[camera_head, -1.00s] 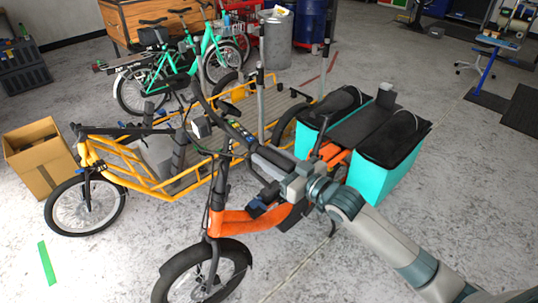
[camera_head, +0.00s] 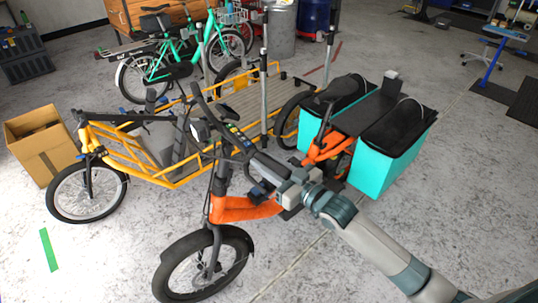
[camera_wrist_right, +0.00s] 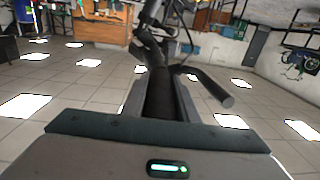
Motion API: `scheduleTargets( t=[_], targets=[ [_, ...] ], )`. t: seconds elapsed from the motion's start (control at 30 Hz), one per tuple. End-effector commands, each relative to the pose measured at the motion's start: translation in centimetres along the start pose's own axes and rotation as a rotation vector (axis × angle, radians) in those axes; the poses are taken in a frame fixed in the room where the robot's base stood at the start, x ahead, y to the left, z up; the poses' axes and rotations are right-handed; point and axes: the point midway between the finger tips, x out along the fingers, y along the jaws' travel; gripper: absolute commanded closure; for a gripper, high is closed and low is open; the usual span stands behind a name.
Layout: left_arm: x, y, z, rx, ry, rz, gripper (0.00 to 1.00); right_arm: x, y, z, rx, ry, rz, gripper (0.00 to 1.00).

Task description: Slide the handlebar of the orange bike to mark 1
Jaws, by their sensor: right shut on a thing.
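The orange bike (camera_head: 245,207) stands in front, its front wheel low in the head view and teal bags at its rear. Its dark handlebar (camera_head: 203,103) sweeps back toward my right arm. My right gripper (camera_head: 267,166) is shut on the handlebar's near grip. In the right wrist view the dark grip (camera_wrist_right: 160,95) lies between the two fingers, with a lever (camera_wrist_right: 213,88) beside it. Small coloured marks (camera_head: 238,135) show near the handlebar's middle; their numbers are too small to read, so I cannot tell which is mark 1. My left gripper is out of view.
A yellow cargo bike (camera_head: 150,172) stands close behind and left of the orange one. Teal bags (camera_head: 385,175) hang at the orange bike's rear. A cardboard box (camera_head: 45,145) and a green floor strip (camera_head: 47,250) are at left. Floor at the front right is clear.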

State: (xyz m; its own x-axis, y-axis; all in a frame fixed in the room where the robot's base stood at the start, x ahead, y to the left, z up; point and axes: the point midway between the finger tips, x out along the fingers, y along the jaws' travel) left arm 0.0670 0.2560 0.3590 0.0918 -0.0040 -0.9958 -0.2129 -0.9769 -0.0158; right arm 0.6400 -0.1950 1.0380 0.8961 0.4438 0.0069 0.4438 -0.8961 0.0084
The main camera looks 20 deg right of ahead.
Motion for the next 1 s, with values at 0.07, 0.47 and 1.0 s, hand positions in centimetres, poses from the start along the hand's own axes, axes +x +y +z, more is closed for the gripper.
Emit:
scheduleTargets(
  t=[0.07,0.47,1.0],
  targets=[
    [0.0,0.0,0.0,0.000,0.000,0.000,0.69,-0.1,-0.2,0.6,0.005,-0.009,-0.002,1.00],
    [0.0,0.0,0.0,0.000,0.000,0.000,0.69,-0.1,-0.2,0.7,0.006,-0.012,-0.002,0.65],
    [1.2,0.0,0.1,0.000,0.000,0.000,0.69,-3.4,-0.2,0.8,0.004,-0.011,-0.002,0.65]
  ],
)
